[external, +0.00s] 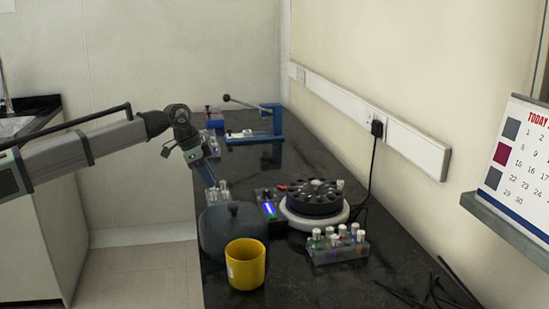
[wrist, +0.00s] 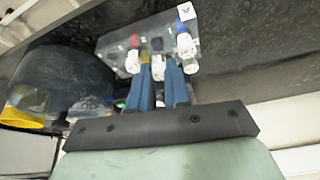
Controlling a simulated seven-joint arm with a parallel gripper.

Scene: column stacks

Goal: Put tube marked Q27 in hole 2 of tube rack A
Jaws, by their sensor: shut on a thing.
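My gripper (external: 213,184) points down at the left side of the dark bench, beside a small clear rack with tubes (external: 223,192). In the wrist view the two blue fingers of my gripper (wrist: 160,88) are closed around a slim white tube (wrist: 158,68). I cannot read its mark, nor tell whether its lower end is in the rack. Just beyond the fingertips is a clear rack (wrist: 112,43) holding tubes with red, dark and blue parts. A white tag (wrist: 187,12) on this rack bears a mark like an inverted A.
A dark lidded pot (external: 232,236) and a yellow mug (external: 245,264) stand in front of my gripper. A round black carousel (external: 315,197) is to the right, with a tube rack (external: 338,252) before it. A blue-framed device (external: 258,136) stands farther back.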

